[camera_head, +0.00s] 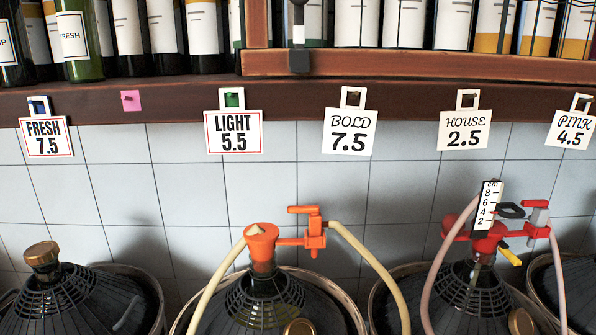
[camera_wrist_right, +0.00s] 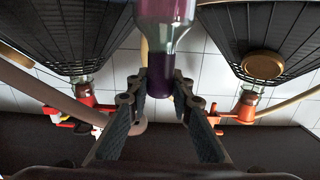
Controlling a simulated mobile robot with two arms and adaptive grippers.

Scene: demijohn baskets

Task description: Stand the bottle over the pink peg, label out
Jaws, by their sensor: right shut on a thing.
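My right gripper (camera_wrist_right: 160,84) is shut on the neck of a bottle (camera_wrist_right: 166,30) in the right wrist view. The bottle has a dark purple capsule and clear glass with pinkish purple contents. Its lower part runs out of the picture, and no label shows. In the head view the pink peg (camera_head: 130,100) is a small pink square with a peg on it, at the left on the brown shelf edge. It carries no tag. Neither gripper nor the held bottle shows in the head view.
Below are demijohns in baskets, with an orange tap (camera_head: 314,232) and a red tap (camera_head: 537,217) on hoses.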

